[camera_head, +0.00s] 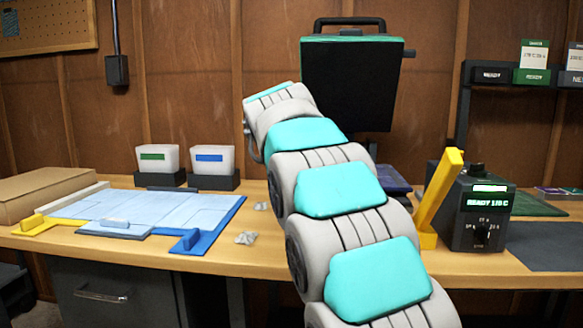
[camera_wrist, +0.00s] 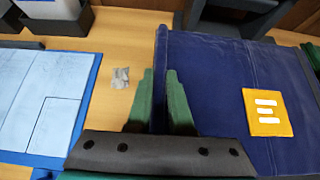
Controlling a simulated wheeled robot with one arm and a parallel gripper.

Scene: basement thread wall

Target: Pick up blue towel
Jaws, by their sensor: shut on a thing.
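The blue towel (camera_wrist: 215,75) is a dark blue cloth with a yellow patch bearing white bars, filling the right half of the wrist view. My gripper (camera_wrist: 159,82) has green fingers shut on its left edge, one finger on each side of the cloth. In the head view, part of a dark blue thing, likely the same towel (camera_head: 391,180), shows behind my arm on the bench. My gripper is hidden behind my arm in the head view.
A light blue sheet (camera_head: 150,207) with a blue and yellow frame lies on the bench at left. Two white bins (camera_head: 212,160) stand behind it. Grey scraps (camera_head: 246,238) lie near the middle. A yellow lever (camera_head: 440,190) and a dark control box (camera_head: 480,210) stand at right.

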